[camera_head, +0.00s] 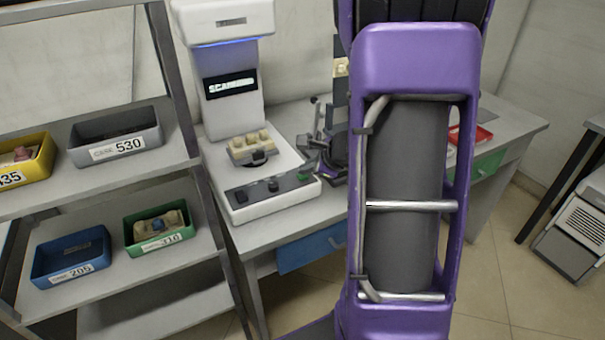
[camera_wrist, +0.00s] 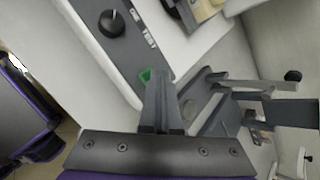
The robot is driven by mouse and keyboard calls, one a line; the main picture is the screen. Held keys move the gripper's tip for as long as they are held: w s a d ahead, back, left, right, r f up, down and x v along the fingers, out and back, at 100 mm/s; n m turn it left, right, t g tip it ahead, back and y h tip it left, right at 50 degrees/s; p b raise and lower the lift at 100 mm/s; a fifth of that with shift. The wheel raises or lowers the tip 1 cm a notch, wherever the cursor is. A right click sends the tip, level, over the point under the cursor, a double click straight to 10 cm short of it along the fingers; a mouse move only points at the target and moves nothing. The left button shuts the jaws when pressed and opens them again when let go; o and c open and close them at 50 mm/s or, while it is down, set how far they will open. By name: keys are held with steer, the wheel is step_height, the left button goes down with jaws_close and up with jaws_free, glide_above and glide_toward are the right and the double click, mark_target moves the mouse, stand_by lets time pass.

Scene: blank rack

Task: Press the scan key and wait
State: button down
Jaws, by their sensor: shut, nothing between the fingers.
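The white scanner (camera_head: 232,100) stands on the table, with a lit blue strip under its head. Its dark display (camera_head: 230,86) shows white letters that seem to read "SCANNING". The green scan key (camera_head: 305,177) is at the right end of the grey front panel, and it also shows in the wrist view (camera_wrist: 146,75), partly covered by my fingertips. My gripper (camera_head: 313,171) is shut and empty, its tips right at the key; I cannot tell whether they press it. In the wrist view my closed fingers (camera_wrist: 158,84) point at the key. A beige block with several stubs (camera_head: 250,146) sits on the scanner's bed.
A dark stand (camera_head: 341,125) is close behind my gripper. Left shelves hold yellow (camera_head: 41,164), grey (camera_head: 153,136), blue (camera_head: 72,263) and green (camera_head: 186,237) bins. A red tray (camera_head: 484,135) lies at the table's right.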

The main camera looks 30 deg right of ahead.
mark_target(306, 177)
steer(key=shift+r+p, duration=0.4)
steer(key=shift+r, duration=0.3)
step_height(306, 177, up, 5)
steer(key=p, duration=0.3)
steer(key=shift+p, duration=0.4)
